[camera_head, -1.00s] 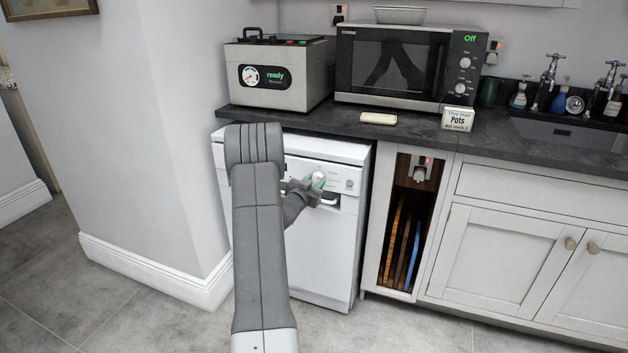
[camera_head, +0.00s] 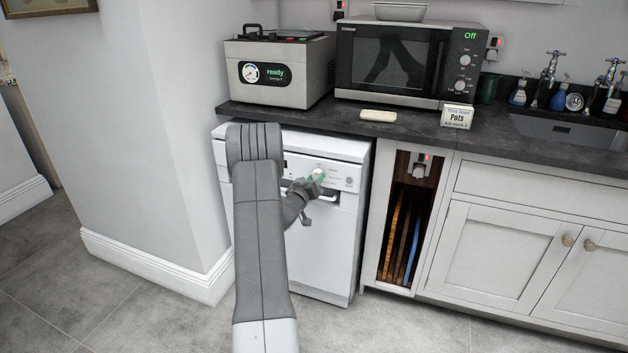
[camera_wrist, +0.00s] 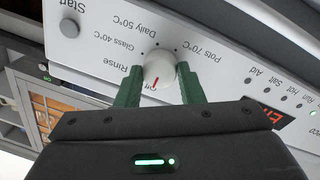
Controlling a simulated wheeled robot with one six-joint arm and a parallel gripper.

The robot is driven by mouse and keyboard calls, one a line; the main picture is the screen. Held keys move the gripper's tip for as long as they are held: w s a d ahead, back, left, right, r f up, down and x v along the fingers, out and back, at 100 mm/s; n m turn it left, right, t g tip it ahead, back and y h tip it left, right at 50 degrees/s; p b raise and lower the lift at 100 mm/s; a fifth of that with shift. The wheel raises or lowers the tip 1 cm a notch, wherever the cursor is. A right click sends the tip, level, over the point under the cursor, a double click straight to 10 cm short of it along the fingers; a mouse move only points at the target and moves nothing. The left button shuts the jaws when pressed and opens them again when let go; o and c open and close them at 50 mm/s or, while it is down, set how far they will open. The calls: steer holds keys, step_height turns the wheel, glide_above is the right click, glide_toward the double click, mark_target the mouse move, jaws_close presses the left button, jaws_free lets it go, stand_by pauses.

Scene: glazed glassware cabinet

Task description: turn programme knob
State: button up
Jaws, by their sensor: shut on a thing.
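The white dishwasher (camera_head: 330,245) stands under the dark worktop. Its round white programme knob (camera_wrist: 158,66) shows in the wrist view, with a red pointer line at the label that reads as Off, partly hidden. Rinse, Glass 40°C, Daily 50°C and Pots 70°C are printed around the knob; the panel appears upside down there. My gripper (camera_wrist: 160,80) is shut on the knob, with one green finger on each side of it. In the head view my gripper (camera_head: 315,180) is at the dishwasher's front panel and partly covers the knob.
A round Start button (camera_wrist: 69,27) and a lit red display (camera_wrist: 272,116) are on the same panel. A microwave (camera_head: 395,65) and a grey machine reading "ready" (camera_head: 280,75) stand on the worktop (camera_head: 340,118) above. The floor in front is clear.

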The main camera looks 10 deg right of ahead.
stand_by(0.4)
steer(key=o, duration=1)
steer(key=v, duration=1.3)
steer(key=shift+s+a, duration=0.2)
steer(key=shift+s, duration=0.15)
steer(key=x, duration=1.4)
steer(key=shift+s+a, duration=0.1)
